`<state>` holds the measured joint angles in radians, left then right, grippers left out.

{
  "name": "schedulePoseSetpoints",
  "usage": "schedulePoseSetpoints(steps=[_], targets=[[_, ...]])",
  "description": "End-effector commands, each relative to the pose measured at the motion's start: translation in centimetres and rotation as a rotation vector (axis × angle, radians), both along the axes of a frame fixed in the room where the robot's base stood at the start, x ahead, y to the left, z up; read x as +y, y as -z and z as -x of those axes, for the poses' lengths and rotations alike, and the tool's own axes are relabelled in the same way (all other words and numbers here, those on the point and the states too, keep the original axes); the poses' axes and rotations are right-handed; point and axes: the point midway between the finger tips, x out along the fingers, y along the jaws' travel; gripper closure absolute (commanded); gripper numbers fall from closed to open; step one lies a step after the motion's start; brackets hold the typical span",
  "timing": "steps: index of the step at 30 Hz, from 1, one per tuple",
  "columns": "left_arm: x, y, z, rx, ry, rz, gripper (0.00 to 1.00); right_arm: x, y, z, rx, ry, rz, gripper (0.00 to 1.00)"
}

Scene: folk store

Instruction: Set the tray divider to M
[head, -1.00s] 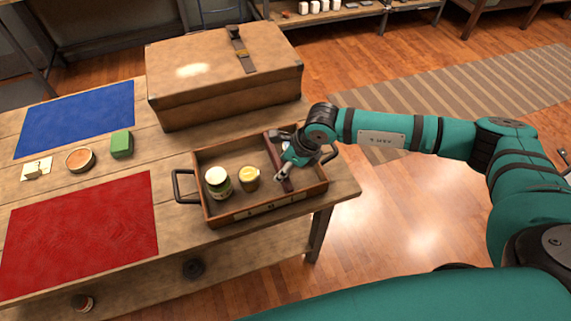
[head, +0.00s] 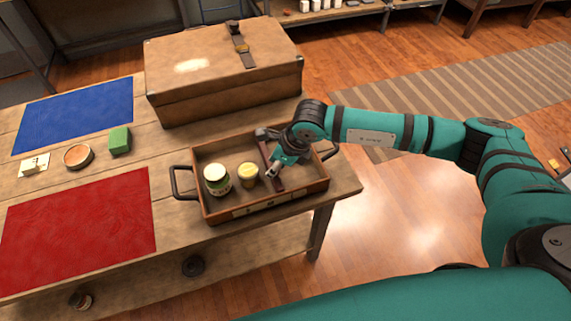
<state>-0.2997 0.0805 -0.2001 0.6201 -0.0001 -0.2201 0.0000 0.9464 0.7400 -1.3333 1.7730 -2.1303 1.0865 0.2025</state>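The wooden tray (head: 208,205) stands on the table's right end. Its dark reddish divider (head: 279,183) runs from back to front, right of the middle. A pale label strip (head: 265,204) with small marks is on the tray's front wall; the letters are too small to read. My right gripper (head: 268,152) is over the tray at the divider, its arm coming from the right. It hides part of the divider, and its grip cannot be made out. My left gripper is out of view.
A brown case (head: 215,85) stands behind the tray. A blue mat (head: 75,112), red mat (head: 80,225), green block (head: 120,140), round tin (head: 78,157) and small pale item (head: 34,166) lie left. The tray has side handles (head: 180,182).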

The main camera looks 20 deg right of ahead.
Motion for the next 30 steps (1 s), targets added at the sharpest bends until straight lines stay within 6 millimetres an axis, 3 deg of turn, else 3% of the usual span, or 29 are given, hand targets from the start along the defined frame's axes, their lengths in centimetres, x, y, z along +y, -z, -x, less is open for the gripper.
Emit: schedulePoseSetpoints(steps=[1,5,14,15,20,30], targets=[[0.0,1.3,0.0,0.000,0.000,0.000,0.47,1.4,0.5,0.0,-0.005,-0.008,-0.007,1.00],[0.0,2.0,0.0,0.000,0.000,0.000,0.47,3.0,0.2,0.1,-0.004,-0.005,-0.006,1.00],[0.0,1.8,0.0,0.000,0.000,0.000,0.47,3.1,-0.1,0.1,-0.004,-0.001,-0.002,1.00],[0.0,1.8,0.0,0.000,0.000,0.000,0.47,3.1,-0.1,0.1,-0.004,-0.001,-0.002,0.69],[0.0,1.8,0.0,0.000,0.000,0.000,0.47,3.1,-0.1,0.1,-0.003,-0.001,-0.003,0.48],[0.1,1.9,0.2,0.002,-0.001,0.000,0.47,3.0,-0.5,0.2,-0.003,-0.002,-0.003,0.47]])
